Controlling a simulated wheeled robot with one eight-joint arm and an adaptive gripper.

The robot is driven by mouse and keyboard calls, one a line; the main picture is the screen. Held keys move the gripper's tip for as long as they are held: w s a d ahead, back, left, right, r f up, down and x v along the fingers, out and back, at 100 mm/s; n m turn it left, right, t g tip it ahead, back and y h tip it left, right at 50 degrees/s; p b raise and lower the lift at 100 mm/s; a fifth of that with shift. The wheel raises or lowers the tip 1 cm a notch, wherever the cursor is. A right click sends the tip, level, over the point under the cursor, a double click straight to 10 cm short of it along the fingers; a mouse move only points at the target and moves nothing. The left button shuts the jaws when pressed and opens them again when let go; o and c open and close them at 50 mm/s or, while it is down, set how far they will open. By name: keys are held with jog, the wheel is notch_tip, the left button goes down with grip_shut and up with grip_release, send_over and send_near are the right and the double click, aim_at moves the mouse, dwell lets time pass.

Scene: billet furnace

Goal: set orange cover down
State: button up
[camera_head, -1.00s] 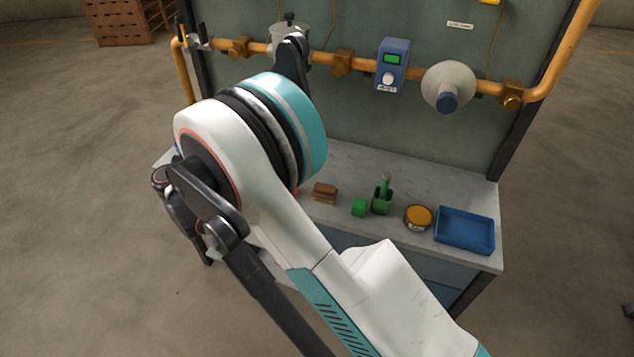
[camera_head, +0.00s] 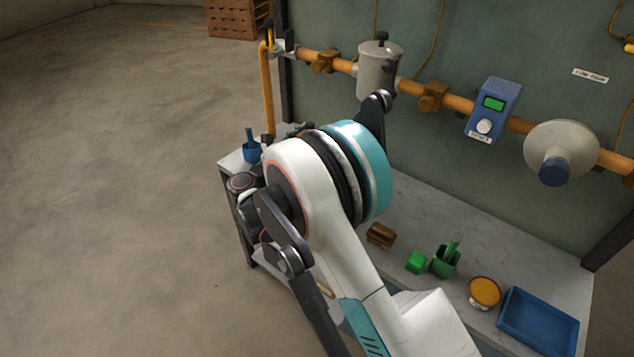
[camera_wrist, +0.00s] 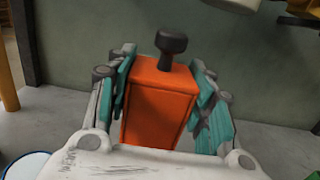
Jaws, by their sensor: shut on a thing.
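The orange cover (camera_wrist: 158,100) is a box with a dark knob on top. In the wrist view it stands upright between the fingers of my gripper (camera_wrist: 160,95), which is shut on its two sides. Its lower end is hidden by my wrist, so I cannot tell whether it touches the bench. In the head view my arm hides the cover and the fingertips. The grey bench top (camera_head: 415,210) runs along the green back panel.
On the bench stand a brown block (camera_head: 381,235), a green cube (camera_head: 416,262), a green holder (camera_head: 445,260), a round orange-topped tin (camera_head: 485,292) and a blue tray (camera_head: 540,322). A blue item (camera_head: 251,145) is at the left end. A pipe (camera_head: 455,103) crosses the panel.

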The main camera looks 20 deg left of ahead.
notch_tip(320, 180, down, 14)
jog(key=b, duration=0.4)
jog(key=o, duration=1.2)
jog(key=shift+f, duration=0.1)
jog(key=shift+s+a, duration=0.1)
jog(key=shift+s, duration=0.05)
jog(key=p+v, duration=0.3)
jog(key=v, duration=0.8)
jog(key=shift+s+p, duration=0.3)
jog(key=shift+s, duration=0.1)
